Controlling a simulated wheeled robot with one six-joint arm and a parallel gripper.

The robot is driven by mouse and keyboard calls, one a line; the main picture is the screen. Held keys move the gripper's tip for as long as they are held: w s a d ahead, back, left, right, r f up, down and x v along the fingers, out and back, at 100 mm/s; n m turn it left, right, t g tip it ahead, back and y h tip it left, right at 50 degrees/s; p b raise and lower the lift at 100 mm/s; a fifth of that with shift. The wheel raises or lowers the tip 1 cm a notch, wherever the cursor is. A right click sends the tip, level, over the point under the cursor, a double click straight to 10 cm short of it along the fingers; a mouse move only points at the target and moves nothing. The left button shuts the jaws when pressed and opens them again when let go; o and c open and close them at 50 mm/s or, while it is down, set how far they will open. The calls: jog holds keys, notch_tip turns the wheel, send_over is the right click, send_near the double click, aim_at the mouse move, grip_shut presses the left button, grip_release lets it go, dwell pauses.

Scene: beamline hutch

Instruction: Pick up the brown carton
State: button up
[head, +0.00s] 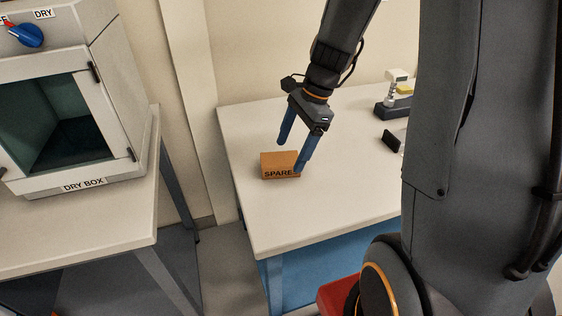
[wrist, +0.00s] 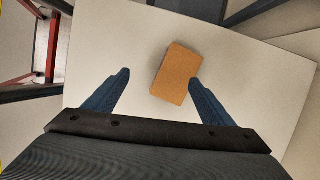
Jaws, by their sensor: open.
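The brown carton (head: 279,165), marked "SPARE", sits on the white table near its left front part. In the wrist view the carton (wrist: 175,74) lies slightly tilted, ahead of the fingertips and nearer the right finger. My gripper (head: 291,156) is open and empty, with its two blue fingers pointing down at the carton. In the head view the right finger overlaps the carton's right edge; I cannot tell whether it touches. In the wrist view the gripper (wrist: 158,76) has its left finger well clear of the carton.
The white table (head: 340,200) is clear around the carton. A small device on a dark base (head: 393,108) and a dark block (head: 392,140) stand to the right. A dry box (head: 75,184) stands on another bench at left, with a floor gap between. A red object (head: 338,297) is below.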

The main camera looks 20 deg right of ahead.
aim_at(281, 159)
jog(key=w+m, duration=0.1)
jog(key=w+d+m, duration=0.1)
jog(key=m, duration=0.1)
jog(key=shift+w+t+y, duration=0.3)
jog(key=shift+w+y, duration=0.05)
jog(key=shift+y, duration=0.05)
jog(key=shift+w+a+f, duration=0.1)
jog(key=shift+w+f, duration=0.05)
jog(key=shift+f, duration=0.15)
jog(key=shift+p+x, duration=0.55)
jog(key=shift+x, duration=2.95)
jog(key=shift+w+a, duration=0.1)
jog(key=shift+f, duration=0.1)
jog(key=shift+c, duration=0.3)
jog(key=c, duration=1.3)
